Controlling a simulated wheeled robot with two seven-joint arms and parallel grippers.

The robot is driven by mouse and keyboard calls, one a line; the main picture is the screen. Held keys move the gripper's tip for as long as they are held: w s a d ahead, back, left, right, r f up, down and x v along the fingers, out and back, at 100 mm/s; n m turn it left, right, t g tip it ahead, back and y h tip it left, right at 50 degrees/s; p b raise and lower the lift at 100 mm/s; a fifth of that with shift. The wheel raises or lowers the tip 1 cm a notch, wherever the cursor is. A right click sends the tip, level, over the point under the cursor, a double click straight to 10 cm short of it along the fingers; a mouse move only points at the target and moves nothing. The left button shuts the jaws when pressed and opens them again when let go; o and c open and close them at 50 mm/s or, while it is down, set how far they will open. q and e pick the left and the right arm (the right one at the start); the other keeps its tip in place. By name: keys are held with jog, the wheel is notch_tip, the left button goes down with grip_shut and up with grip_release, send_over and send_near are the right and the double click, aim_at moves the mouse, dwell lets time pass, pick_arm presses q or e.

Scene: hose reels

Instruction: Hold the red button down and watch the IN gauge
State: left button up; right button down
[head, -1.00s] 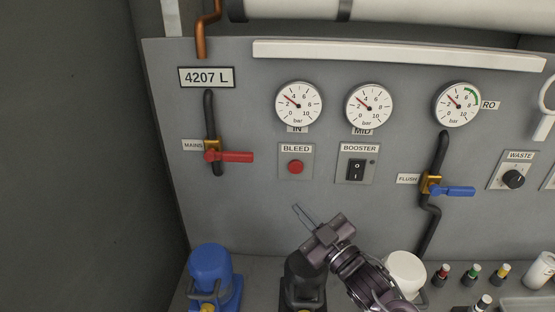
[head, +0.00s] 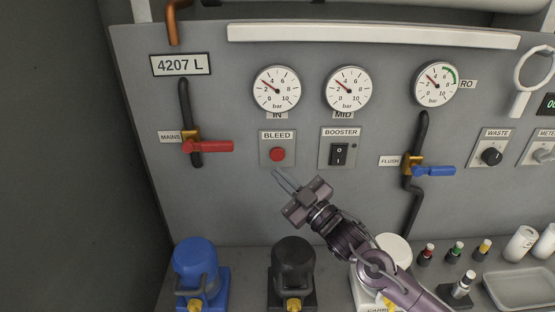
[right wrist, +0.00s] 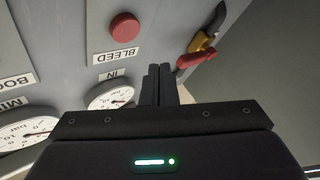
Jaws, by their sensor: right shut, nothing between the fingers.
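The red button (head: 278,154) sits on a grey plate labelled BLEED on the wall panel; it also shows in the right wrist view (right wrist: 124,26). The IN gauge (head: 277,91) is above it, white with a red needle pointing to the upper left, between 2 and 4. In the right wrist view the IN gauge (right wrist: 110,96) is partly hidden by my gripper. My right gripper (head: 283,179) is shut and empty, its fingertips just below the button in the head view. I see no contact with the button. My left gripper is not in view.
The red MAINS lever (head: 207,146) is left of the button. The BOOSTER switch (head: 339,153) and MID gauge (head: 348,91) are to the right. Blue (head: 196,265) and black (head: 292,265) containers stand on the shelf below. The blue FLUSH lever (head: 434,171) is farther right.

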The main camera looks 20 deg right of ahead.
aim_at(273, 154)
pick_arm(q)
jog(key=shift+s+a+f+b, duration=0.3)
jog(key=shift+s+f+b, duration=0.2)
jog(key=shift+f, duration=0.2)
pick_arm(e)
jog(key=shift+w+d, duration=0.25)
jog(key=shift+w, duration=0.75)
jog(key=shift+w+d, duration=0.25)
jog(key=shift+w, duration=0.7)
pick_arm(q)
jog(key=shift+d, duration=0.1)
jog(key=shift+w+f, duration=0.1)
pick_arm(e)
jog(key=shift+w+d, duration=0.15)
jog(key=shift+w, duration=0.25)
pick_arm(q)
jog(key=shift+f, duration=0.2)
pick_arm(e)
jog(key=shift+w+d, duration=0.2)
jog(key=shift+w, duration=0.3)
dwell(2.7)
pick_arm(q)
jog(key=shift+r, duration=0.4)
pick_arm(e)
jog(key=shift+s+a, duration=0.3)
jog(key=shift+s, duration=0.6)
